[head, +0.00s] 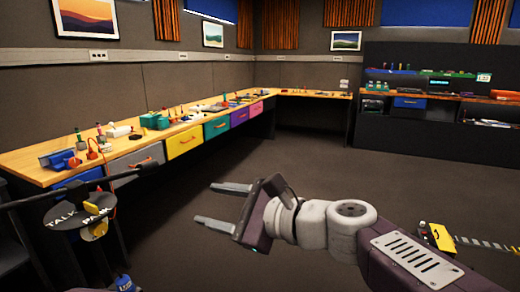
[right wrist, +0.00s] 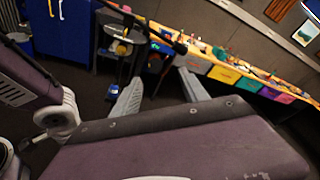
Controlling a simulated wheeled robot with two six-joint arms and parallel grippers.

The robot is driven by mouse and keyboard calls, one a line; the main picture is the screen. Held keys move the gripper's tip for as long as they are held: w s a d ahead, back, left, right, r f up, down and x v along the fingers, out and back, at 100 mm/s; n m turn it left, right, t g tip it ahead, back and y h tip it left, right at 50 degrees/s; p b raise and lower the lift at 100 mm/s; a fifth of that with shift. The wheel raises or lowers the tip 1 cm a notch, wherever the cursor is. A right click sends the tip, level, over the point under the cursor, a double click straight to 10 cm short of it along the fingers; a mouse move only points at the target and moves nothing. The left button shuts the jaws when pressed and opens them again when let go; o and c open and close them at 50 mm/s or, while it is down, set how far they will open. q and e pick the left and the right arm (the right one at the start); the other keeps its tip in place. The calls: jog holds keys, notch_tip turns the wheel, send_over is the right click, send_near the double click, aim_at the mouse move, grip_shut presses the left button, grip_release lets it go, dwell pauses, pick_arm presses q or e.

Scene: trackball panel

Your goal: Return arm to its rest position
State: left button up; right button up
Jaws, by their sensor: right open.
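My right gripper (head: 207,204) is open and empty in the head view. Its arm comes in from the lower right, and its two grey fingers point left over bare floor. The right wrist view also shows these fingers spread apart with nothing between them. The gripper touches nothing that I can see. My left gripper is not in view. No trackball panel can be made out.
A long wooden bench (head: 106,169) with coloured drawers runs along the left wall. A dark stand with "TALK" and "PARK" signs (head: 78,218) is at the lower left, left of the gripper. A yellow object (head: 437,236) lies at right. The middle floor (head: 300,155) is clear.

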jog(key=d+n+g+h+p, duration=0.3)
jog(key=d+h+p, duration=0.5)
jog(key=d+p, duration=0.9)
pick_arm(q)
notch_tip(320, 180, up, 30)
jog(key=p, duration=0.9)
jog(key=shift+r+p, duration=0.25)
jog(key=shift+p, duration=0.05)
pick_arm(e)
jog(key=s+d+f+n+g+h, duration=0.4)
jog(key=s+d+f+n, duration=0.4)
jog(key=s+n, duration=0.3)
jog(key=d+n+h, duration=0.1)
jog(key=n, duration=0.2)
jog(key=shift+h, duration=0.3)
